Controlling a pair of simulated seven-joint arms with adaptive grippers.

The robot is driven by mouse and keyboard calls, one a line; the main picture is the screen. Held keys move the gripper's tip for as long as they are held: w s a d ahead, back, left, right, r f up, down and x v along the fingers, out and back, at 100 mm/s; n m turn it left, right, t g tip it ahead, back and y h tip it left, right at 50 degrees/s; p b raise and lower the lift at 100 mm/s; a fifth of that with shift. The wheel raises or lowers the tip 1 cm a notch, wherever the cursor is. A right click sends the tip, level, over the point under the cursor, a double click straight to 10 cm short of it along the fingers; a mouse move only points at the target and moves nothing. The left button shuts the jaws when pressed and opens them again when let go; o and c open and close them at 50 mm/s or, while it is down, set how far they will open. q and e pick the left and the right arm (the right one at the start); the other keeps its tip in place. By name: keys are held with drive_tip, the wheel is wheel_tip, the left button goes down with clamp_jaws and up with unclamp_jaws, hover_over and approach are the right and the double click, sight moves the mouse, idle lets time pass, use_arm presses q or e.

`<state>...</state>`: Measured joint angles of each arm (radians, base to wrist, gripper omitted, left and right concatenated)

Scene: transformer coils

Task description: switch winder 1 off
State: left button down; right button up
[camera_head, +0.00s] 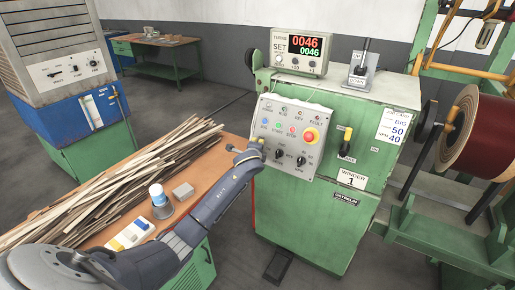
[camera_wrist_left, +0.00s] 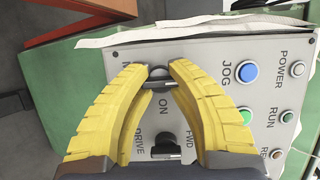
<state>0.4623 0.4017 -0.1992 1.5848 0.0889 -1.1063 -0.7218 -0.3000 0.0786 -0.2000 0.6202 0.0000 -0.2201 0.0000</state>
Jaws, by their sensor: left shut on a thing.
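Winder 1 (camera_head: 325,215) is a green cabinet, centre right in the head view, with a "WINDER 1" plate. Its grey control panel (camera_head: 317,125) faces me with lamps, buttons and knobs. My left gripper (camera_head: 257,146) is at the panel's left side and covers the switch there. In the wrist view, the yellow fingers of my left gripper (camera_wrist_left: 165,74) are shut on a black rotary switch knob (camera_wrist_left: 158,82) with "ON" printed beside it. The knob's full pointing direction is partly hidden by the fingers. A second black knob (camera_wrist_left: 166,146), marked DRIVE and FWD, sits between the fingers' bases, apart from the tips.
A red emergency button (camera_head: 310,136) and several small buttons are close by on the panel. A counter (camera_head: 299,52) reading 0046 stands on the winder. A workbench (camera_head: 185,185) with wooden strips lies left, under my arm. A wire spool (camera_head: 480,132) is at right.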

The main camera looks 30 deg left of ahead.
use_arm(q)
drive_tip(key=shift+a+r, duration=0.1)
drive_tip(key=shift+a, duration=0.15)
drive_tip(key=c, duration=0.9)
unclamp_jaws()
drive_tip(key=shift+d, duration=0.1)
drive_tip(key=shift+s, duration=0.1)
drive_tip(key=shift+s+d+r, duration=0.1)
drive_tip(key=shift+s+d, duration=0.15)
drive_tip(key=shift+s, duration=0.15)
drive_tip(key=v, duration=1.1)
drive_tip(key=shift+a, duration=0.1)
